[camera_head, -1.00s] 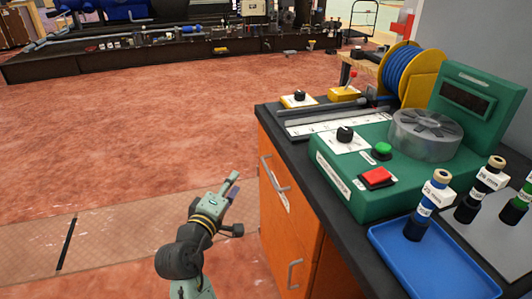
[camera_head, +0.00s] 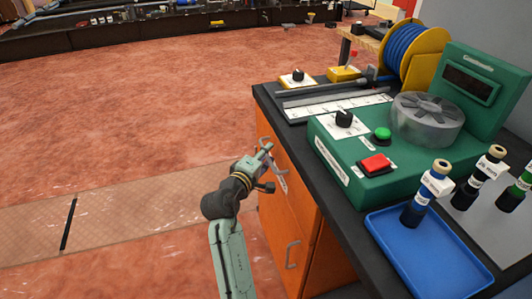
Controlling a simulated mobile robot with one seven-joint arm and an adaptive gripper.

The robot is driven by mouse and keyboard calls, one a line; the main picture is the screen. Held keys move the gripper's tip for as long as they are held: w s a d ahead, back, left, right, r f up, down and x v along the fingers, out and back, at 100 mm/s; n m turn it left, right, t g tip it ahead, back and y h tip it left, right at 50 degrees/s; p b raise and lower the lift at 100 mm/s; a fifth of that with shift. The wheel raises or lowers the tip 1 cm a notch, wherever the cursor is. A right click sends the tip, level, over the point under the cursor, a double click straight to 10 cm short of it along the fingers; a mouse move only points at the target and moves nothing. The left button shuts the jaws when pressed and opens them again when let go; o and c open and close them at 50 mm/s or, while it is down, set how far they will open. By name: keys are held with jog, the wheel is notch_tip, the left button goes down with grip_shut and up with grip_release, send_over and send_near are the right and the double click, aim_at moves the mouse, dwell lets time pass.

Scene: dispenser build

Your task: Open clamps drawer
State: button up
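The orange cabinet (camera_head: 290,218) stands under the dark worktop, with its front facing left. A metal handle (camera_head: 281,178) shows on its upper front, partly hidden by my gripper. A second handle (camera_head: 292,254) sits lower down. I cannot read any label that says which front is the clamps drawer. No drawer visibly stands out from the cabinet. My gripper (camera_head: 267,168) is at the upper handle, with its fingers spread apart. I cannot tell whether the fingers touch the handle.
The worktop (camera_head: 335,215) overhangs just right of my gripper. It carries a green machine (camera_head: 385,185) with a red button, a blue tray (camera_head: 425,262), several labelled cylinders and a blue spool (camera_head: 405,58). The red floor (camera_head: 130,115) to the left is clear.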

jog(key=shift+w, duration=0.1)
jog(key=shift+c, duration=0.5)
grip_shut()
dwell(0.4)
